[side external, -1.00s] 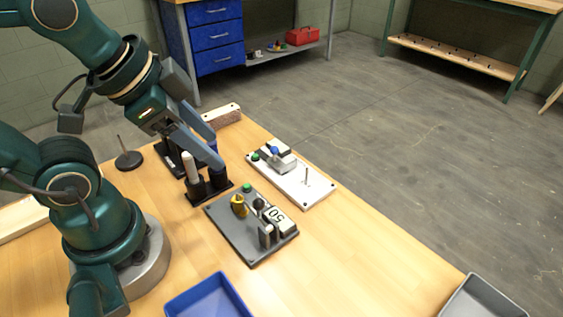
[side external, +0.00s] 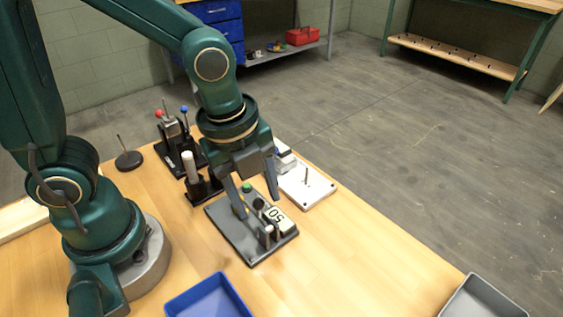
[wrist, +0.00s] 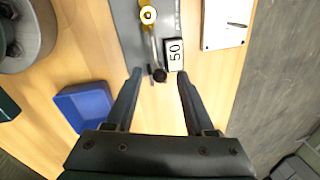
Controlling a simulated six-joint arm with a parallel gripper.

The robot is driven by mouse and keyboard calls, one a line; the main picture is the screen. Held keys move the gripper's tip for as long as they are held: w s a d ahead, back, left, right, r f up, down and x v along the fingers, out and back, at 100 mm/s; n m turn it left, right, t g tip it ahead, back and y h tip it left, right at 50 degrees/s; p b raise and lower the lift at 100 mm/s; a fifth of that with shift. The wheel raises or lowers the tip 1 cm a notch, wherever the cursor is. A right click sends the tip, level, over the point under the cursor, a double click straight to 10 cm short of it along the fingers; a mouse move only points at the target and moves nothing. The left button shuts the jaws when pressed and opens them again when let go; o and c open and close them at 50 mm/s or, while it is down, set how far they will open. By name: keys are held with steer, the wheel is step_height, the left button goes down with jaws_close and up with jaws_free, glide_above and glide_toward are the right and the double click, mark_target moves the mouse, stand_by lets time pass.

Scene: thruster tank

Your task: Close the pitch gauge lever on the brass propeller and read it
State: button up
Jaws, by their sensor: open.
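The dark grey gauge plate (side external: 225,226) lies on the wooden table, with a display reading 50 (side external: 275,216). In the wrist view, the brass propeller (wrist: 148,14) is at the top of the plate. A thin lever runs from near it to a black knob (wrist: 159,75), beside the display (wrist: 175,54). My gripper (side external: 258,206) is open and points down over the plate. In the wrist view, the knob appears between my fingertips (wrist: 158,74); I cannot tell whether they touch it. In the side view a finger hides most of the propeller.
A white plate with a peg (side external: 312,187) lies just behind the gauge. A black holder with a white cylinder (side external: 189,168) and a stand with red and blue knobs (side external: 172,130) are at the left.

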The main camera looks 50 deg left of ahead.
steer(key=shift+w+f, duration=0.2)
steer(key=shift+f, duration=0.85)
jaws_close()
stand_by(0.7)
